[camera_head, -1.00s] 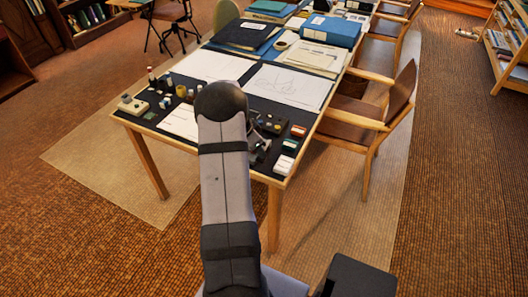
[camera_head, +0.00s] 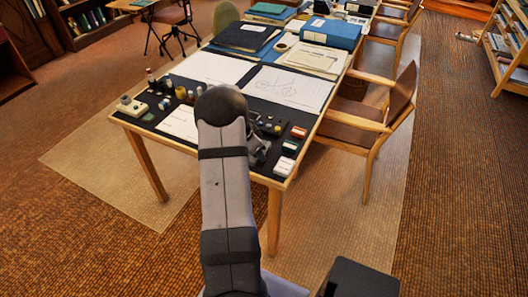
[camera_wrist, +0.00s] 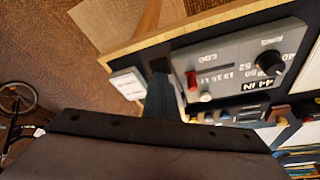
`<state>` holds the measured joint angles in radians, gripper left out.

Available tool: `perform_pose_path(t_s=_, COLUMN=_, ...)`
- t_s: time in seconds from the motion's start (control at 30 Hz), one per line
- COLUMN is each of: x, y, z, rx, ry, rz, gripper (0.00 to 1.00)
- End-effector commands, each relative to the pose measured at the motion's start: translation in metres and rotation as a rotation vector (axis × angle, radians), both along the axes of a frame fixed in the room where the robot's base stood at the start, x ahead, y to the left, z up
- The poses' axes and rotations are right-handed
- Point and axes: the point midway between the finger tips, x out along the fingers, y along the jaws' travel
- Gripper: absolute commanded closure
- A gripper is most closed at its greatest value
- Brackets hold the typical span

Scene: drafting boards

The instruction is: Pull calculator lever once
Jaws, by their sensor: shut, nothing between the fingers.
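In the wrist view, a grey box (camera_wrist: 240,72) with upside-down lettering lies near the wooden table edge. It has a small red-tipped lever (camera_wrist: 192,82) and a round black knob (camera_wrist: 270,64). I take it to be the calculator, but its lettering does not settle this. My gripper (camera_wrist: 160,68) is shut and empty, its dark fingers just left of the lever; I cannot tell whether they touch it. In the head view, my own arm hides most of the gripper, with part of it showing by the front right of the table.
The table (camera_head: 274,178) holds a cream device (camera_head: 131,106) and small bottles at the left. White sheets (camera_head: 290,87) lie behind. Red, green and white small boxes (camera_head: 284,166) line the right edge. A wooden chair (camera_head: 375,115) stands at the right.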

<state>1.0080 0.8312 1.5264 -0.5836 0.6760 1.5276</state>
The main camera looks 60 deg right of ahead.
Motion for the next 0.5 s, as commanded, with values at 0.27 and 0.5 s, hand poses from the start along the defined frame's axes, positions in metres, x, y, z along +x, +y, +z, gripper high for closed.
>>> perform_pose_path(t_s=0.27, x=0.000, y=-0.001, z=0.015, rx=-0.002, ry=-0.001, rz=0.000, gripper=1.00)
perform_pose_path(t_s=0.5, x=0.000, y=0.000, z=0.030, rx=0.000, ry=0.000, rz=0.000, gripper=1.00)
